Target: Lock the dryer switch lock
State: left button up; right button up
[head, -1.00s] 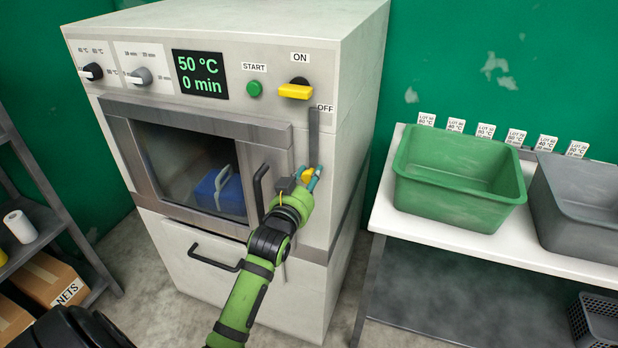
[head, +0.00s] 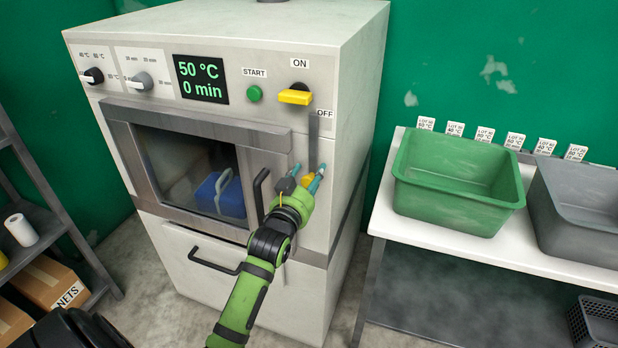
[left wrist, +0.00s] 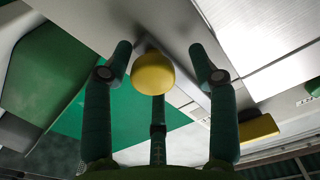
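The dryer (head: 190,37) stands ahead with its yellow switch handle (head: 295,97) beside the ON label. A grey bar (head: 313,138) runs down the panel below the handle, past the OFF label. My left gripper (head: 308,173) is at the bar's lower end, its fingers spread. A yellow knob (head: 309,183) shows partly between the fingers. In the left wrist view the knob (left wrist: 153,73) sits between the spread fingers (left wrist: 164,62), with gaps on both sides. The yellow handle (left wrist: 257,131) appears at right there. My right gripper is out of view.
The dryer door handle (head: 260,193) is just left of my left gripper. The display (head: 200,78) reads 50 °C, 0 min. A green tub (head: 455,211) and a grey tub (head: 585,211) stand on a white table (head: 430,246) at right. A shelf (head: 60,225) stands at left.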

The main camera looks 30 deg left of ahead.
pick_arm(q)
jog(key=shift+s, duration=0.1)
jog(key=shift+s+d+f, duration=0.1)
jog(key=shift+s, duration=0.15)
jog(key=v, duration=1.1)
jog(key=shift+s, duration=0.2)
jog(key=shift+d, duration=0.1)
